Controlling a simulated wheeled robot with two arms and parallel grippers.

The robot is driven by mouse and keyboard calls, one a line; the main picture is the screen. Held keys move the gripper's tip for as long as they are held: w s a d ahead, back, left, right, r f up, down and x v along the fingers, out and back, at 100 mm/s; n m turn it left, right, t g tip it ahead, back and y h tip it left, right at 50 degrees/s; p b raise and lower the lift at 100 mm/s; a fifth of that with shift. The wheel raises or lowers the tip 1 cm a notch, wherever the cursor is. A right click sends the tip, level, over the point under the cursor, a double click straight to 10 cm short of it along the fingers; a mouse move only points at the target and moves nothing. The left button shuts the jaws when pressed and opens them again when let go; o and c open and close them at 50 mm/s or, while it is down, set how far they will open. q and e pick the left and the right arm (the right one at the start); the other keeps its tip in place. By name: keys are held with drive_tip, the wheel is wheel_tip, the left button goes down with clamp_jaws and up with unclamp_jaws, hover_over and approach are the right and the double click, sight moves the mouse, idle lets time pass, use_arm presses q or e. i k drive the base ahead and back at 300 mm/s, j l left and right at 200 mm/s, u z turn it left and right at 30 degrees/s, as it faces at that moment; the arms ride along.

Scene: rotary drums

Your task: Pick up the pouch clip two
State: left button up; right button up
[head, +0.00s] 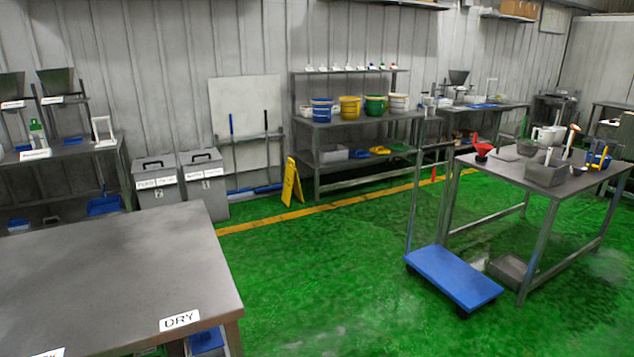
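I cannot make out any pouch clip in the head view; small items on the far tables are too small to tell. Neither of my grippers shows in this view.
A blue platform trolley (453,275) stands beside a metal table (540,200) holding several tools. A yellow floor sign (292,182) stands near the back shelf (370,128). Green floor (330,270) is open in the middle.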

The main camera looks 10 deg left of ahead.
sight(34, 125)
drive_tip(key=i+l+z, duration=0.15)
drive_tip(key=i+z, duration=0.2)
drive_tip(key=i, duration=0.4)
drive_tip(key=i+z, duration=0.3)
drive_tip(key=i, duration=0.4)
drive_tip(key=i+u, duration=0.35)
drive_tip(key=i, duration=0.15)
drive_tip(key=i+l+u, duration=0.15)
drive_tip(key=i+u, duration=0.15)
drive_tip(key=i, duration=0.15)
drive_tip(key=i+j+u, duration=0.1)
drive_tip(key=i+u, duration=1.05)
drive_tip(key=i, duration=1.8)
drive_tip(key=i+u, duration=0.25)
drive_tip(key=i, duration=0.45)
drive_tip(key=i+l+u, duration=0.25)
drive_tip(key=i, duration=0.45)
drive_tip(key=i+j+u, duration=0.1)
drive_tip(key=i+u, duration=0.15)
drive_tip(key=u, duration=0.15)
drive_tip(key=i+u, duration=0.5)
drive_tip(key=u, duration=0.25)
drive_tip(key=i+j+u, duration=0.1)
drive_tip(key=i, duration=0.4)
drive_tip(key=i+j, duration=0.2)
drive_tip(key=i, duration=0.25)
drive_tip(key=i+j+z, duration=0.25)
drive_tip(key=i+j, duration=0.15)
drive_tip(key=i, duration=0.1)
